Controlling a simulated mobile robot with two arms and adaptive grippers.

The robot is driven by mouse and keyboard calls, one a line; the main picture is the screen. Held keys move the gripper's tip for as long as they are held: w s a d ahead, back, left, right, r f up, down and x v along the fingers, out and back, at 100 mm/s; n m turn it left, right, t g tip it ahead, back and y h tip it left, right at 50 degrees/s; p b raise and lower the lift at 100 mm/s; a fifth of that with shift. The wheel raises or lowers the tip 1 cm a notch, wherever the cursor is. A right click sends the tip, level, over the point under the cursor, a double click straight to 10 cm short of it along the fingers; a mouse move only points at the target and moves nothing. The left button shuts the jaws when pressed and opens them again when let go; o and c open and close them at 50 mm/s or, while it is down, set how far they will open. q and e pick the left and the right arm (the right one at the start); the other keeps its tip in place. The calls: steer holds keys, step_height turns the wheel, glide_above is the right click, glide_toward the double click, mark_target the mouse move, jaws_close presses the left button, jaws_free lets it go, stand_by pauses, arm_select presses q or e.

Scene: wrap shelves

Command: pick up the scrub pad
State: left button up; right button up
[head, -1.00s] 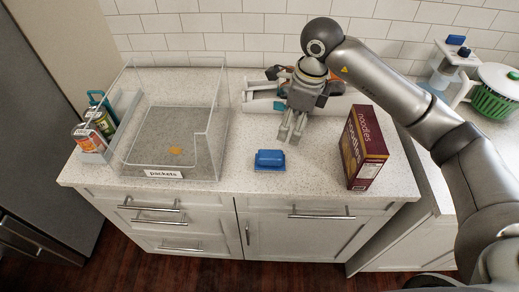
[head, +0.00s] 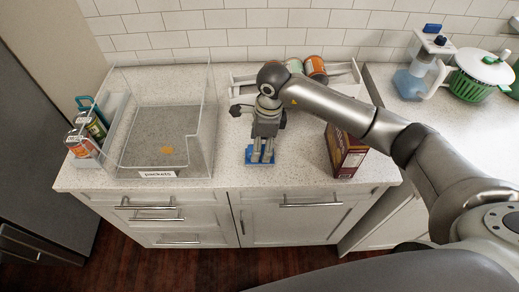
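The scrub pad (head: 249,156) is a small blue block lying on the speckled counter near its front edge, right of the clear bin. My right gripper (head: 262,158) points down right at the pad, its two fingers over it and hiding much of its middle. A narrow gap shows between the fingers, but I cannot tell whether they press on the pad. The pad appears to rest on the counter. My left gripper is not in view.
A clear bin labelled "packets" (head: 157,174) stands left, with a caddy of cans (head: 84,146) beyond it. A noodles box (head: 346,152) stands close right, partly behind my arm. A white tray with cans (head: 316,68) lies behind. The counter front is clear.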

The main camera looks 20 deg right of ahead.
steer(key=shift+a+f, duration=0.15)
steer(key=shift+f, duration=0.8)
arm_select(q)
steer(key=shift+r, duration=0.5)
arm_select(e)
steer(key=shift+f, duration=0.25)
steer(key=c, duration=1.1)
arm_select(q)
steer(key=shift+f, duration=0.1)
arm_select(e)
steer(key=shift+r, duration=0.15)
